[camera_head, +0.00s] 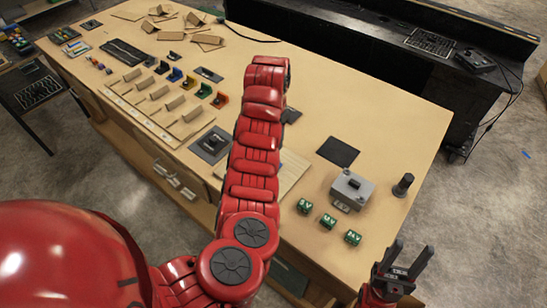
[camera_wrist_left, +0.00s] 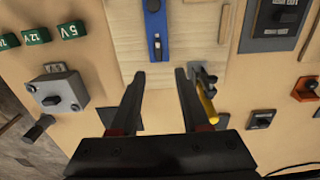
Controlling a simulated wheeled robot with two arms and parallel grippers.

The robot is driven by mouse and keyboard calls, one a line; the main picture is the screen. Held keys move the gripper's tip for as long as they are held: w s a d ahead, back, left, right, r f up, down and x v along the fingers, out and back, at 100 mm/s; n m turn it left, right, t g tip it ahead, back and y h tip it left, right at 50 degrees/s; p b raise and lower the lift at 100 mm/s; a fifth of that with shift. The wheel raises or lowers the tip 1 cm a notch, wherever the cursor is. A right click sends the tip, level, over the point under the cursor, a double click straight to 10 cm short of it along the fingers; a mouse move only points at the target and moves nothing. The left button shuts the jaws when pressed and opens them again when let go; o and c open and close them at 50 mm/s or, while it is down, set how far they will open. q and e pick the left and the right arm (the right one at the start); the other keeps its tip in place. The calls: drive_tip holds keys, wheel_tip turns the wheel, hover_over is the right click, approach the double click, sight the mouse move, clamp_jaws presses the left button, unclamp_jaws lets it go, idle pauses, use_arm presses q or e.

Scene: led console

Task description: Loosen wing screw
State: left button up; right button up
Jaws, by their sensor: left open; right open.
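In the left wrist view my left gripper (camera_wrist_left: 160,74) is open and empty, with its two fingers apart above a light wooden board (camera_wrist_left: 122,40). A blue fixture (camera_wrist_left: 155,25) with a dark slotted centre lies on the board, just beyond the fingertips. A metal piece with a yellow handle (camera_wrist_left: 207,103) sits beside the right finger, partly hidden by it. I cannot clearly make out a wing screw. In the head view my red left arm hides the left gripper and most of the board (camera_head: 292,172). My right gripper (camera_head: 413,248) is open and empty off the table's front right.
A grey box with a black knob (camera_head: 351,188), green voltage blocks (camera_head: 328,221) and a black post (camera_head: 403,185) stand at the right end of the table (camera_head: 390,120). Coloured parts (camera_head: 190,82) and slotted wooden holders (camera_head: 160,93) fill the left. The back right tabletop is clear.

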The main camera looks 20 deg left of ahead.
use_arm(q)
drive_tip(key=f+b, duration=0.1)
drive_tip(key=f, duration=0.8)
drive_tip(key=shift+s+b, duration=0.2)
drive_tip(key=shift+b, duration=0.15)
drive_tip(key=shift+s+f, duration=0.1)
drive_tip(key=shift+f, duration=0.2)
drive_tip(key=shift+c, duration=0.4)
clamp_jaws()
